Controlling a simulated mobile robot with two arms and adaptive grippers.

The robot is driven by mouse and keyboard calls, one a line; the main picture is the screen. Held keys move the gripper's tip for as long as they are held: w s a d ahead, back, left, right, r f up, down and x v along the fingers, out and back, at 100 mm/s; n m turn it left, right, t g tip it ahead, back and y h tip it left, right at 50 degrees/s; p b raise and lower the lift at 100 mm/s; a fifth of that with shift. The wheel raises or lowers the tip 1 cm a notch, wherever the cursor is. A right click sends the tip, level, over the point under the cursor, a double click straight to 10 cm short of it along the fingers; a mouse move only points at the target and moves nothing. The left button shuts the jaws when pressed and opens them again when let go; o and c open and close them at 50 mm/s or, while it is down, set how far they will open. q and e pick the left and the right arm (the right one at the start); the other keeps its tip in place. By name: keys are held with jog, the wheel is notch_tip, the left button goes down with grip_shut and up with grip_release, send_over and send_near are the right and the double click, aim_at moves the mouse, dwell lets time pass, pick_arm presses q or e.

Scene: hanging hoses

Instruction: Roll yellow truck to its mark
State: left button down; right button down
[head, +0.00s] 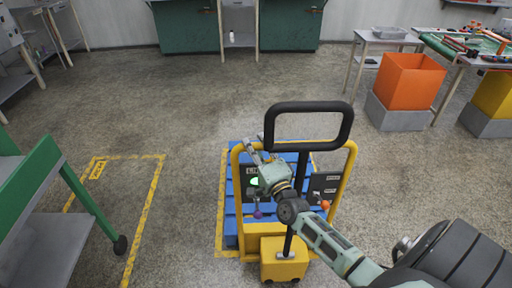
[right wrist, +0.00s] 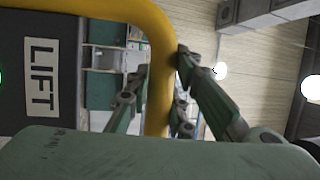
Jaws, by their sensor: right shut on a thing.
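The yellow truck (head: 283,266) stands in the middle of the head view, with a black loop handle (head: 350,125), a yellow tube frame and a panel with a green light. A blue pallet (head: 231,225) is at its far side, partly hidden by it. My right gripper (head: 259,149) is at the truck's upper left frame tube. In the right wrist view its fingers are on both sides of the yellow tube (right wrist: 158,70), shut on it, beside the LIFT label (right wrist: 40,78). A yellow outline (head: 155,185) with a small label is on the floor to the left. My left gripper is out of view.
Another yellow line (head: 222,190) runs along the pallet's left side. A green-framed cart (head: 80,190) stands at the left edge, its wheel near the left outline. An orange bin (head: 410,82) stands at right. The floor beyond the truck is clear up to green cabinets (head: 187,25).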

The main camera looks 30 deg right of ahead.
jog(key=shift+w+d, duration=0.35)
jog(key=shift+w+r, duration=0.15)
jog(key=shift+w+d+f, duration=0.1)
jog(key=shift+w+f, duration=0.1)
jog(key=shift+w, duration=0.1)
jog(key=c, duration=1.9)
grip_release()
jog(key=o, duration=0.4)
jog(key=shift+s, duration=0.15)
jog(key=shift+c, duration=0.2)
